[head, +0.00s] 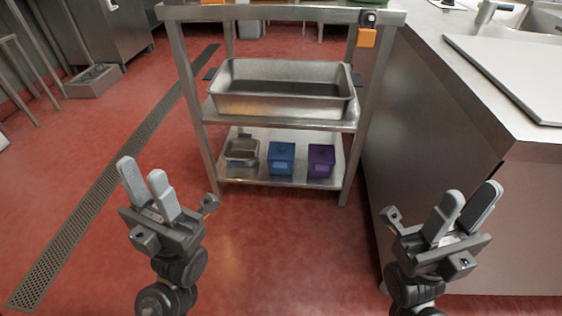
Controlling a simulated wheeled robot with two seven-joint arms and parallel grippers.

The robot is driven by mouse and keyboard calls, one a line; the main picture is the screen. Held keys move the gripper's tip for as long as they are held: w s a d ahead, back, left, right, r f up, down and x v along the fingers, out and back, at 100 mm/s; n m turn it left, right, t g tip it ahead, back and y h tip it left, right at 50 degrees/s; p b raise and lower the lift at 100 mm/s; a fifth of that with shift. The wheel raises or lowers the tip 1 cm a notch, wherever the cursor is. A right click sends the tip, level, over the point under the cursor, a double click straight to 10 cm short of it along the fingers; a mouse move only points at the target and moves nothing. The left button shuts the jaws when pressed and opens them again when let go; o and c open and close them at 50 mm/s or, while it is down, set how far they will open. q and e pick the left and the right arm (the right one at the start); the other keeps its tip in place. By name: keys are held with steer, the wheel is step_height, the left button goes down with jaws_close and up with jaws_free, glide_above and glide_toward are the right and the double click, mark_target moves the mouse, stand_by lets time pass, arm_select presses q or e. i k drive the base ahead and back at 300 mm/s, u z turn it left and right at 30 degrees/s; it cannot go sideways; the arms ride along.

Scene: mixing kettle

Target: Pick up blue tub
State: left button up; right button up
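The blue tub (281,158) is a small box that stands on the lower shelf of the metal cart, between a metal container and a purple tub. My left gripper (143,181) is in the left foreground, well short of the cart, with a gap between its fingers and nothing in it. My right gripper (467,206) is in the right foreground, in front of the steel counter, also with its fingers apart and empty. Both grippers are far from the blue tub.
The purple tub (321,160) is close on the tub's right, and the metal container (241,151) on its left. A large steel pan (283,90) sits on the cart's middle shelf (225,117) above. The steel counter (430,120) flanks the right. Red floor (290,240) in front is clear.

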mark_target(277, 167)
steer(key=u, duration=1)
steer(key=i, duration=0.6)
steer(key=z, duration=1.45)
